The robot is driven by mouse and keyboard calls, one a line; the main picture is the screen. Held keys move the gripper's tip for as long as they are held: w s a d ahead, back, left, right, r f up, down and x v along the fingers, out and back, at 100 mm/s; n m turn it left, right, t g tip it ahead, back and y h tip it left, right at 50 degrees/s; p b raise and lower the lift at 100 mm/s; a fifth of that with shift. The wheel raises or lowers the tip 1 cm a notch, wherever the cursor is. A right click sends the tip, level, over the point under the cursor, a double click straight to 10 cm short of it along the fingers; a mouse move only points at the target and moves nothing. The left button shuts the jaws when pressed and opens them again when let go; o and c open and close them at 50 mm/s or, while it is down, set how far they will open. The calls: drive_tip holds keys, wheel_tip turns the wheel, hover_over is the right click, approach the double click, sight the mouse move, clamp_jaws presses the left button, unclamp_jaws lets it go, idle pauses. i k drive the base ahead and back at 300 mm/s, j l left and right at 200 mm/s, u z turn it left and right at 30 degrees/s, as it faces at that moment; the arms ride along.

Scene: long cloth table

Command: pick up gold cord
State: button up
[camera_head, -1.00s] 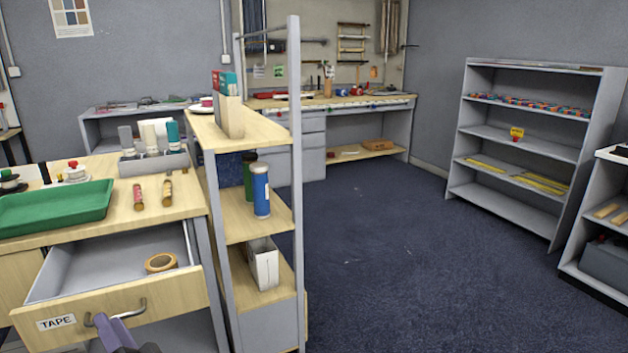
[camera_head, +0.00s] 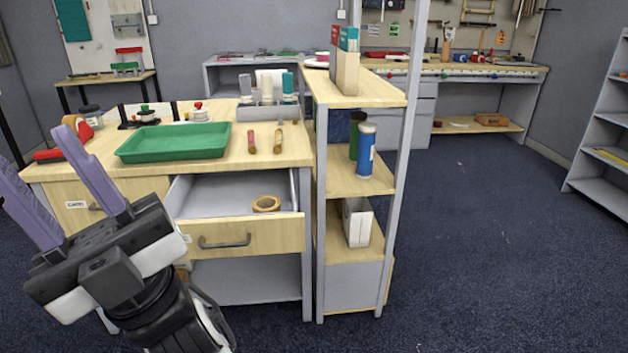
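My gripper (camera_head: 36,152) is at the left in the head view. Its two purple fingers are wide apart with nothing between them, and it is in front of the workbench's left part. I cannot pick out a gold cord for sure. A small gold-brown stick or spool (camera_head: 279,138) lies on the bench top, right of a red one (camera_head: 251,141). An open drawer (camera_head: 225,237) below holds a tan ring like a tape roll (camera_head: 266,204). A closed drawer (camera_head: 93,207) with a small label is partly hidden behind my gripper.
A green tray (camera_head: 174,142) lies on the bench top (camera_head: 235,165). A grey holder (camera_head: 268,112) with several bottles stands behind. A tall shelf unit (camera_head: 358,91) borders the bench on the right. The blue floor (camera_head: 480,250) further right is clear.

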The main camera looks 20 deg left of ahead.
sight(277, 149)
drive_tip(key=u, duration=1.3)
drive_tip(key=i+l+u, duration=0.1)
drive_tip(key=l+u, duration=0.3)
drive_tip(key=i+l+u, duration=0.1)
drive_tip(key=l+u, duration=0.15)
drive_tip(key=u, duration=0.15)
drive_tip(key=k+l+u, duration=0.1)
drive_tip(key=l+u, duration=0.3)
drive_tip(key=l, duration=1.65)
